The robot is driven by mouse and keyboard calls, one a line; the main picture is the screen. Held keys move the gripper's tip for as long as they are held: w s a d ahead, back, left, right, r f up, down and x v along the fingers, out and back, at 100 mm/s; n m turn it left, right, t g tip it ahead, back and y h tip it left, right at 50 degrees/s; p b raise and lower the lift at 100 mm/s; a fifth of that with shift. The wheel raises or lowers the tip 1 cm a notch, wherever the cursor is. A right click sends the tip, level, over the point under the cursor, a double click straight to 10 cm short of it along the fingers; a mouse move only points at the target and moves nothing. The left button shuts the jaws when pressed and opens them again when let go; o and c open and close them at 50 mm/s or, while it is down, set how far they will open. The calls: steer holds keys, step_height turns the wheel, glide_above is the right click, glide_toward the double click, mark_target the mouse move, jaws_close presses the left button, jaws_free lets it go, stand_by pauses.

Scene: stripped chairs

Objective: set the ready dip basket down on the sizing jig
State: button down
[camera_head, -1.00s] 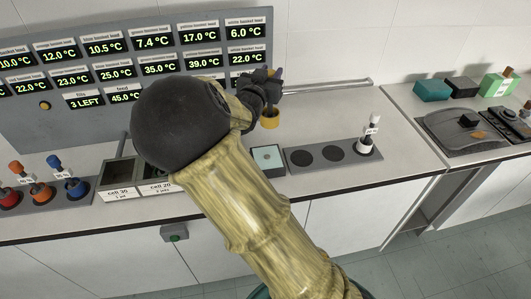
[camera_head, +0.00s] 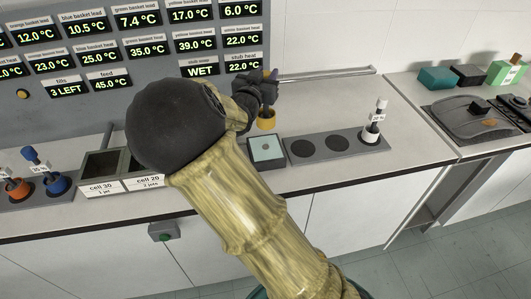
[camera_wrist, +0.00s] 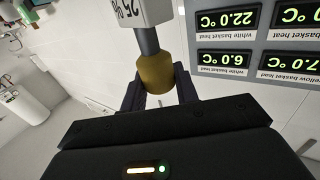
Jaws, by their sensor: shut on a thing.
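My gripper (camera_head: 262,97) is shut on a yellow dip basket (camera_head: 266,121), held above the bench. In the wrist view the basket (camera_wrist: 157,73) sits between the two dark fingers, with a grey stem and a white tag. A low grey block with a pale teal square top (camera_head: 266,149) is just below the basket in the head view. It looks like the sizing jig, and nothing shows on it. A gap shows between basket and block. My arm hides the bench to the left of the block.
A dark rack (camera_head: 332,148) right of the block has two empty round spots and a white basket (camera_head: 372,130). Orange (camera_head: 16,186) and blue (camera_head: 52,180) baskets stand at left, near open cells (camera_head: 100,165). A display panel (camera_head: 100,50) and rail (camera_head: 325,75) are behind.

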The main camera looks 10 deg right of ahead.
steer(key=shift+r, duration=0.1)
glide_above(265, 113)
steer(key=shift+w+d+f+p, duration=0.1)
steer(key=shift+f+p, duration=0.1)
steer(key=shift+f, duration=1.3)
steer(key=shift+w+d+f+p, duration=0.1)
steer(key=shift+f+p, duration=0.05)
steer(key=shift+f, duration=1.3)
steer(key=shift+f+p, duration=0.35)
steer(key=shift+f, duration=1.75)
steer(key=shift+f, duration=0.1)
steer(key=c, duration=1.1)
jaws_free()
steer(key=shift+w+a+f, duration=0.1)
steer(key=shift+o, duration=0.2)
steer(key=shift+a, duration=0.1)
steer(key=shift+r, duration=0.25)
